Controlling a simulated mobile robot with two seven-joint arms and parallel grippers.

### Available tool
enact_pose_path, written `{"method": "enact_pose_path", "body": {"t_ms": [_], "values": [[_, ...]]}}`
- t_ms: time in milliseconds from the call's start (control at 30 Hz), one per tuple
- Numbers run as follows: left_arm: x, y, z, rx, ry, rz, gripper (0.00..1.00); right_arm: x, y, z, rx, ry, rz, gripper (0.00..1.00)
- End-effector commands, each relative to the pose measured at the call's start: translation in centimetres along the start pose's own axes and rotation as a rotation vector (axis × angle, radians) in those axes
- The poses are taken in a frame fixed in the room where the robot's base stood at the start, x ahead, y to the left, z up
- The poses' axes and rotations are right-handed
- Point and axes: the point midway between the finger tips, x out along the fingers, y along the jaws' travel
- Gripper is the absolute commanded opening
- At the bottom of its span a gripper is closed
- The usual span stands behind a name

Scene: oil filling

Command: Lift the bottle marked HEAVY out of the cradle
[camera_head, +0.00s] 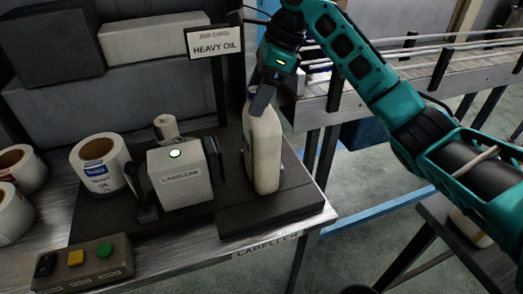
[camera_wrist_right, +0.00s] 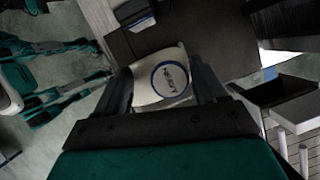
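The white bottle (camera_head: 264,152) stands upright at the dark cradle base (camera_head: 270,212), right of the labeller. Whether its bottom touches the base is hard to tell. My right gripper (camera_head: 262,97) comes down from above with its fingers at the bottle's top. In the right wrist view the bottle top (camera_wrist_right: 152,87) fills the gap between the fingers, which press on both sides. A round blue-ringed mark (camera_wrist_right: 171,79) faces that camera; its lettering is too small to read surely. My left gripper is in neither view.
The labeller box (camera_head: 181,177) with a green light stands close left of the bottle. Label rolls (camera_head: 99,163) lie further left. A HEAVY OIL job card (camera_head: 214,41) stands behind. A button box (camera_head: 84,260) is at the front. A conveyor (camera_head: 400,75) runs behind right, with open floor between.

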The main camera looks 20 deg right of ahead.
Motion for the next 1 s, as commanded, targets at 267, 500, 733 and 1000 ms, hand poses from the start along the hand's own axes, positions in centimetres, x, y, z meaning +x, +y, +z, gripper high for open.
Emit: {"method": "enact_pose_path", "body": {"t_ms": [267,500,733,1000], "values": [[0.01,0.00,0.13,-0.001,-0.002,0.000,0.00,0.40,0.11,-0.24,0.002,0.008,0.008,0.24],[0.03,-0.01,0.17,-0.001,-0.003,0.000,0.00,0.60,0.15,-0.35,0.002,0.012,0.011,0.09],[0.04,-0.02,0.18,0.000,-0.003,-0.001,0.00,0.48,0.13,-0.29,0.002,0.011,0.009,0.00],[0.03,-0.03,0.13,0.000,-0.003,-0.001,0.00,0.03,0.59,-0.14,0.002,0.012,0.010,0.00]]}}
